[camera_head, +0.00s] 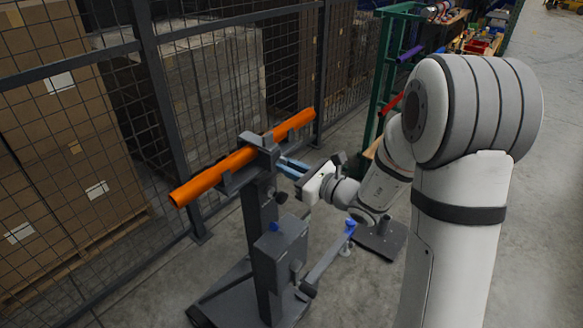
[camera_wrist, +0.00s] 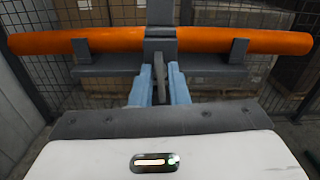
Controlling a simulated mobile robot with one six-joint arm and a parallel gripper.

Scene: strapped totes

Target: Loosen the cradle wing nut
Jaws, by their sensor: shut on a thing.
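An orange tube (camera_head: 212,177) lies in a dark grey cradle (camera_head: 230,184) on top of a stand; the tube also spans the wrist view (camera_wrist: 110,41). A grey clamp (camera_head: 260,141) crosses over the tube at its middle. The wing nut (camera_wrist: 159,82) shows in the wrist view as a grey upright wing on the cradle's near side. My gripper (camera_head: 284,163) reaches it from the right in the head view, its two light blue fingers (camera_wrist: 159,85) shut on either side of the wing. The wing nut is hidden in the head view.
The stand's grey column (camera_head: 256,212) and box (camera_head: 282,252) are below my gripper. A low arm with a blue knob (camera_head: 349,226) sticks out to the right. A mesh fence (camera_head: 165,100) stands behind, with cartons beyond it; a green rack (camera_head: 384,70) is behind right.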

